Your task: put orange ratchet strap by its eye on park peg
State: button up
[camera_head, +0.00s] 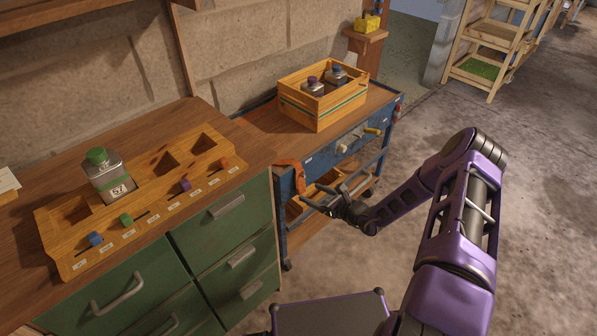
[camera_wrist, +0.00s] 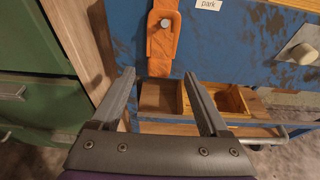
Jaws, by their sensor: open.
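The orange ratchet strap (camera_wrist: 163,50) hangs flat against the blue side of the cart, in the upper middle of the wrist view. A round metal peg head (camera_wrist: 166,23) shows at the strap's eye, so the strap appears to hang on it. A white label reading "park" (camera_wrist: 208,5) is just right of it. In the head view the strap (camera_head: 293,174) hangs at the cart's near corner. My gripper (camera_wrist: 159,76) is open and empty, its fingertips just below and in front of the strap, apparently not touching. It also shows in the head view (camera_head: 320,194).
The blue cart (camera_wrist: 240,45) has a light knob at right and a lower shelf with a wooden box (camera_wrist: 230,101). A green drawer cabinet (camera_head: 222,240) stands close at left. A crate of bottles (camera_head: 322,97) sits on the cart.

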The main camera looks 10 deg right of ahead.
jog(key=p+v, duration=0.1)
jog(key=v, duration=1.2)
